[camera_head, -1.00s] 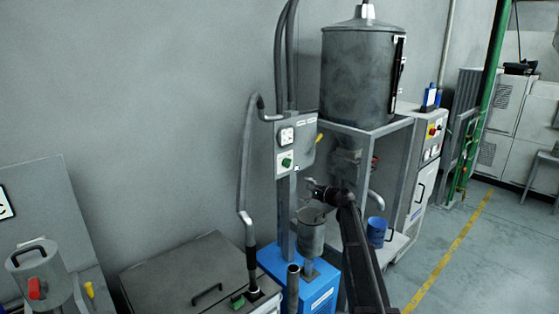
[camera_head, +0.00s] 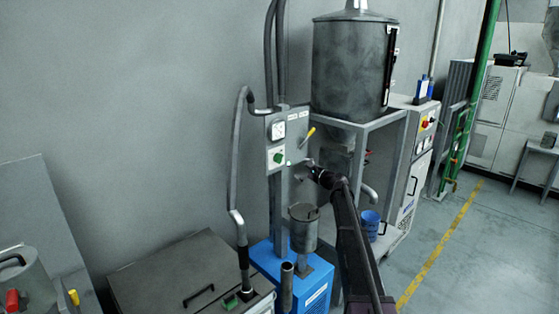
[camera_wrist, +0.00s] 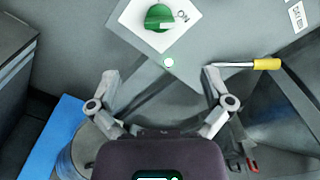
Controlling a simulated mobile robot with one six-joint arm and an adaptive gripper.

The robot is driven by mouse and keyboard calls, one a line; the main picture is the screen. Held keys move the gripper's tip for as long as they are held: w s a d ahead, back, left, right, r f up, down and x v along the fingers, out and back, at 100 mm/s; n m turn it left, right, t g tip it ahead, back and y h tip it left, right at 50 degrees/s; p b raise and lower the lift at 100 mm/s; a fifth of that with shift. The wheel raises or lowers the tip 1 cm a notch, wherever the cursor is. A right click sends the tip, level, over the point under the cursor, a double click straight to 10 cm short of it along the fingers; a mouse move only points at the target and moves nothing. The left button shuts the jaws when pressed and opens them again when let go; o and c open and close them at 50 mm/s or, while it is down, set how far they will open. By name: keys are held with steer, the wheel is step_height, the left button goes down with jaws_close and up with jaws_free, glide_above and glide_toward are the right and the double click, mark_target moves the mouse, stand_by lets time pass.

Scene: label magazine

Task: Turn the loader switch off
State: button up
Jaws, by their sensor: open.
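The green loader switch knob (camera_head: 277,156) is on a white plate on the front of the grey control box (camera_head: 298,130) on the post. In the wrist view the green knob (camera_wrist: 159,17) is at the top, with an "ON" label beside it and a small pale green round light (camera_wrist: 169,62) near the plate's corner. My gripper (camera_head: 300,168) is at the box's lower edge, below and right of the knob. In the wrist view my gripper (camera_wrist: 161,76) has its fingers spread apart with nothing between them; the knob lies beyond the fingertips.
A white dial plate (camera_head: 277,130) is above the knob. A grey funnel (camera_head: 304,228) stands below my gripper, over a blue base (camera_head: 270,262). A hose (camera_head: 235,160) hangs left of the box.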

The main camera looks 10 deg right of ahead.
mark_target(282, 159)
steer(key=x, duration=1.3)
steer(key=shift+c, duration=0.2)
steer(key=shift+d, duration=0.1)
steer(key=c, duration=1.1)
